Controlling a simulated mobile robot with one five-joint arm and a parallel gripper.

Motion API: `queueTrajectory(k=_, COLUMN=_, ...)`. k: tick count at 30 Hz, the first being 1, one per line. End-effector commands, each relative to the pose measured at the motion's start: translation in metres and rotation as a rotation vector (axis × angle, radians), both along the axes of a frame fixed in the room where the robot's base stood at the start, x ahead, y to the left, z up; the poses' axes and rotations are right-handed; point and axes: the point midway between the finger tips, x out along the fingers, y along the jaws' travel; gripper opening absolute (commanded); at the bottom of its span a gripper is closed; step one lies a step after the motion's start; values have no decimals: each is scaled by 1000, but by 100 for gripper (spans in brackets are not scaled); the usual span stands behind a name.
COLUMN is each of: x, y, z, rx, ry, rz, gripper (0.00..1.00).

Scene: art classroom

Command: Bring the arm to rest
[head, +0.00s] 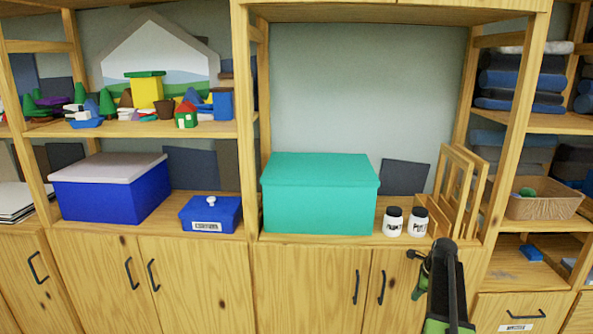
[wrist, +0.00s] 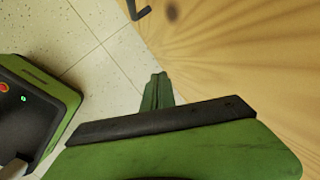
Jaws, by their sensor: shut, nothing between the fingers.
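My arm (head: 447,285) shows in the head view at the lower right, in front of the wooden cabinet doors. Its dark upper link stands upright, with green parts beside it. The fingers cannot be made out clearly there. In the wrist view my gripper (wrist: 158,77) is shut, its green fingers together with nothing between them. It is over the tiled floor, beside a wooden cabinet front (wrist: 240,50).
A teal box (head: 320,195), two white jars with black lids (head: 393,222) and wooden frames (head: 460,190) stand on the counter behind my arm. Blue boxes (head: 108,190) stand further left. Door handles (head: 381,287) stick out near the arm. Pale floor tiles (wrist: 85,50) look clear.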

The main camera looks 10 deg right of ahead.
Motion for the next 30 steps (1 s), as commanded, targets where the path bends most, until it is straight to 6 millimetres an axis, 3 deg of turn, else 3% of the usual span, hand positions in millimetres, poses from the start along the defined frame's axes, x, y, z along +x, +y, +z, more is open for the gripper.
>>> queueTrajectory(k=1, x=2, y=53, z=-1, rx=-34, ry=18, rz=177, gripper=0)
queueTrajectory(k=6, x=-4, y=201, z=-5, rx=-152, ry=66, rz=825, gripper=0)
queueTrajectory(k=9, x=-19, y=273, z=-7, rx=-209, ry=86, rz=1183, gripper=0)
queueTrajectory(k=15, x=-61, y=379, z=-9, rx=-286, ry=105, rz=1776, gripper=0)
queueTrajectory(k=20, x=-104, y=444, z=-9, rx=-327, ry=111, rz=2214, gripper=0)
queueTrajectory(k=22, x=-101, y=444, z=23, rx=-330, ry=113, rz=2241, gripper=0)
queueTrajectory(k=30, x=-99, y=443, z=108, rx=-329, ry=112, rz=2233, gripper=0)
